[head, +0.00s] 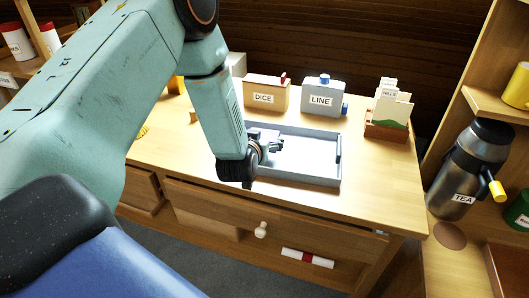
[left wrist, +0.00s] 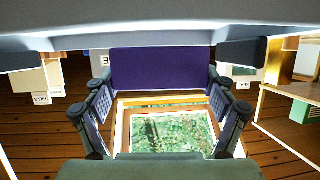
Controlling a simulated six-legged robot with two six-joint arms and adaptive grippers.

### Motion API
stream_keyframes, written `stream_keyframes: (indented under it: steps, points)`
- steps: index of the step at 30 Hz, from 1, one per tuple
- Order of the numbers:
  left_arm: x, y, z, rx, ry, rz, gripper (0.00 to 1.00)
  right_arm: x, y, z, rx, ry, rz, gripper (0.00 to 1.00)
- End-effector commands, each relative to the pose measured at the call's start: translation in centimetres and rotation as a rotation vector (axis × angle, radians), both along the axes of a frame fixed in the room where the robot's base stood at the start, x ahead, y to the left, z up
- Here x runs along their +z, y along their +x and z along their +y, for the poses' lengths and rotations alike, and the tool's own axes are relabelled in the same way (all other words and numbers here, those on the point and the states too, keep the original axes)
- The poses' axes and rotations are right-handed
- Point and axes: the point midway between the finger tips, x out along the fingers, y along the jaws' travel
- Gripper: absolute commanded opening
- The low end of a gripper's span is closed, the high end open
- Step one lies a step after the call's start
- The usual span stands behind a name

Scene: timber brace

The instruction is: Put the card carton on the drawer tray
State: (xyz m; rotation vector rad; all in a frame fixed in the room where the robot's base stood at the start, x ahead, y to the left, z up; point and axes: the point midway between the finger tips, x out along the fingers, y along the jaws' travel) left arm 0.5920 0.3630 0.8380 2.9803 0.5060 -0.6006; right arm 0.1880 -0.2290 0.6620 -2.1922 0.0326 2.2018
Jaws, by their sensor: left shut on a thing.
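The drawer tray (head: 338,160) is a shallow grey tray lying on the wooden desk. My right gripper is not in view.
Behind the tray stand a DICE box (head: 265,94), a grey LINE box (head: 322,97) and a wooden card holder (head: 387,125). The desk (head: 385,185) is clear right of the tray. A TEA flask (head: 468,170) stands at the right.

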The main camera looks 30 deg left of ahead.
Motion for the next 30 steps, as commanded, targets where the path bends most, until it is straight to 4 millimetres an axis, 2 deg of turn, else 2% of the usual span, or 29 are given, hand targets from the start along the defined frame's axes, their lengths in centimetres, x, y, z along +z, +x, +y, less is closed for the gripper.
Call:
stream_keyframes:
  steps: [8, 14, 15, 20, 30]
  points:
    - [-3.5, 0.0, -0.3, -0.003, 0.001, 0.000, 0.52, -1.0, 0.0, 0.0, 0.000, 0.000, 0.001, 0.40]
    - [-3.5, 0.0, -0.4, -0.004, 0.001, -0.001, 0.52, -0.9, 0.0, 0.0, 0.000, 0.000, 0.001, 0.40]
    - [-3.5, 0.0, -0.4, -0.004, 0.000, 0.000, 0.86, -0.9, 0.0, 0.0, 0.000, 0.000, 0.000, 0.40]
    - [-3.5, -0.1, -0.4, -0.004, -0.001, 0.000, 0.99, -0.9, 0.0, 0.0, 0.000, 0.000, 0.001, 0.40]
    - [-3.5, -0.1, -0.4, -0.004, -0.001, 0.000, 1.00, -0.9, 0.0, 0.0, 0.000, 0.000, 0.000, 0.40]
